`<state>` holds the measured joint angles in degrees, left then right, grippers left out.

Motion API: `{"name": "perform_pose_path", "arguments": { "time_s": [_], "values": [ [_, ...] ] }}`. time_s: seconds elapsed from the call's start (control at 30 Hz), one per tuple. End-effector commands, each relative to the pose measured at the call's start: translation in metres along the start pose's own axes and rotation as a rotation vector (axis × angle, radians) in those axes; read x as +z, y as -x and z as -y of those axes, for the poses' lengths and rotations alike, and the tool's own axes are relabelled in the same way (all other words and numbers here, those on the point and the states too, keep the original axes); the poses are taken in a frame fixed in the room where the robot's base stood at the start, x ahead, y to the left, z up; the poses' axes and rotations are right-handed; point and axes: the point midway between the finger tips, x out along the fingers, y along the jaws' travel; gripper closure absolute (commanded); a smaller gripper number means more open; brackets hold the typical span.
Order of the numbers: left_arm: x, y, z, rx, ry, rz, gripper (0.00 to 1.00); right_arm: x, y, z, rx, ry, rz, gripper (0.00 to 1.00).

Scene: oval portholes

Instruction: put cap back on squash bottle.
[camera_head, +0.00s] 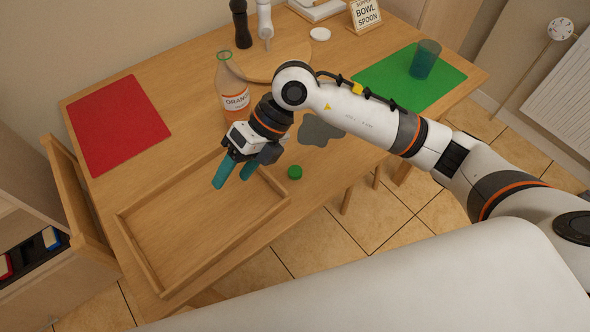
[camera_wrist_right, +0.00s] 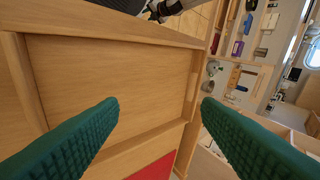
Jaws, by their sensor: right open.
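A small green cap (camera_head: 295,172) lies on the table to the right of the wooden tray. My right gripper (camera_head: 234,179) is open and empty above the tray, in front of the bottle and left of the cap. Its teal fingers (camera_wrist_right: 155,140) stand wide apart in the wrist view, with nothing between them. My left gripper is not in view.
An empty wooden tray (camera_head: 124,215) lies at the table's front. A red mat (camera_head: 118,122) is at the left, a green mat (camera_head: 395,88) with a blue cup (camera_head: 424,60) at the right. A grey patch (camera_head: 318,131) lies near the cap. A round board (camera_head: 290,52), dark mill (camera_head: 241,24) and sign (camera_head: 366,14) are behind.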

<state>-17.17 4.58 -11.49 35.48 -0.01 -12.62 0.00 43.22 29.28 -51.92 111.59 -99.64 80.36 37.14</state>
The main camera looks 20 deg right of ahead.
Motion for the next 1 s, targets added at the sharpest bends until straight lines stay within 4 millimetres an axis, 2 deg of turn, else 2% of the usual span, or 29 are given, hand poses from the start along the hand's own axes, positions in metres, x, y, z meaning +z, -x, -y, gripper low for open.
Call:
{"name": "perform_pose_path", "arguments": {
  "time_s": [0.03, 0.1, 0.2, 0.27, 0.4, 0.7, 0.83, 1.0],
  "values": [
    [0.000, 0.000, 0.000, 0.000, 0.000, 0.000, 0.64, -0.002, 0.012, -0.028, 0.156, -0.007, 0.031, 0.42],
    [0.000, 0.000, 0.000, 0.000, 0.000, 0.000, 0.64, -0.001, 0.030, -0.063, 0.348, -0.035, 0.071, 0.42],
    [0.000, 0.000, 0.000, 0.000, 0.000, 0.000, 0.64, 0.000, 0.056, -0.095, 0.544, -0.079, 0.103, 0.42],
    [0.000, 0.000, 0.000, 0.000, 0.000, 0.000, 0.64, 0.001, 0.068, -0.106, 0.619, -0.101, 0.113, 0.42],
    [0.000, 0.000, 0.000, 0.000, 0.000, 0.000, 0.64, 0.002, 0.080, -0.117, 0.693, -0.123, 0.125, 0.42],
    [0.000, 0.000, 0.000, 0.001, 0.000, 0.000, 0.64, 0.003, 0.078, -0.117, 0.691, -0.123, 0.126, 0.42],
    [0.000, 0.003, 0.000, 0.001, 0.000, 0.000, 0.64, 0.005, 0.068, -0.125, 0.689, -0.125, 0.128, 0.42],
    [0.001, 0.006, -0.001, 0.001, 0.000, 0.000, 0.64, 0.011, 0.044, -0.144, 0.689, -0.124, 0.129, 0.42]
  ]
}}
